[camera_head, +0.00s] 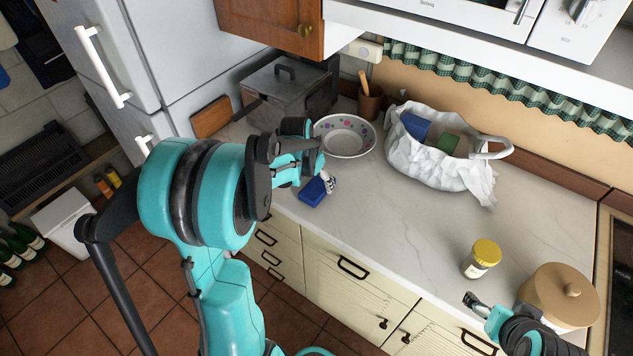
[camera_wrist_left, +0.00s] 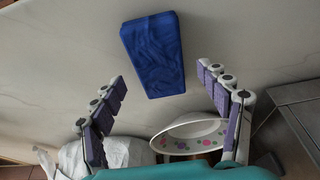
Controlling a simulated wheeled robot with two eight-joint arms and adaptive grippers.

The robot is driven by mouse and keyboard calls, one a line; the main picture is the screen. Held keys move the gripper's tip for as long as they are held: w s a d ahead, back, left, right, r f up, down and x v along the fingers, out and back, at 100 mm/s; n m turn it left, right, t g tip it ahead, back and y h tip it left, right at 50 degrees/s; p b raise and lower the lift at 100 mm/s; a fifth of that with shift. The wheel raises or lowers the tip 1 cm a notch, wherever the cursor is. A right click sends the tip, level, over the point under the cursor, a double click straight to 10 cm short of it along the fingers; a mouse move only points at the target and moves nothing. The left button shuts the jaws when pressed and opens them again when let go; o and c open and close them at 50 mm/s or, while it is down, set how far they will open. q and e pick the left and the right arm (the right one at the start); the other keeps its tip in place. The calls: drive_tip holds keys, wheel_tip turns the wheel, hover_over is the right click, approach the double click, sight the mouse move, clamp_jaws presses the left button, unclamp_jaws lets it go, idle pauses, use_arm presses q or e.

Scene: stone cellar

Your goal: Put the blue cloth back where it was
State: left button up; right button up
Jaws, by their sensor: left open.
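The blue cloth (camera_head: 313,190), a folded dark blue block shape, lies on the counter near its front edge, left of the middle. It also shows in the left wrist view (camera_wrist_left: 153,53), lying on the pale counter beyond the fingertips. My left gripper (camera_head: 322,172) is above the counter beside the cloth, partly hidden by its own arm. In the left wrist view the fingers (camera_wrist_left: 161,88) are spread wide with nothing between them. My right gripper (camera_head: 476,302) is low at the front right of the counter, and its opening is unclear.
A floral bowl (camera_head: 345,148) stands behind the cloth. A white bag (camera_head: 433,165) holding blue and green items is right of it. A yellow-lidded jar (camera_head: 481,259) and a tan lidded pot (camera_head: 562,290) stand near my right gripper. The middle counter is clear.

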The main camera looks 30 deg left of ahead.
use_arm(q)
drive_tip(key=p+v, duration=0.3)
drive_tip(key=v, duration=0.6)
drive_tip(key=s+d+r+t, duration=0.3)
drive_tip(key=s+d, duration=1.2)
drive_tip(key=shift+d+r+n+t, duration=0.2)
drive_tip(key=shift+d+n+t, duration=0.2)
drive_tip(key=shift+s+b, duration=0.1)
drive_tip(key=shift+b, duration=0.2)
wheel_tip(320, 180, down, 5)
drive_tip(key=b, duration=0.4)
drive_tip(key=shift+r, duration=0.25)
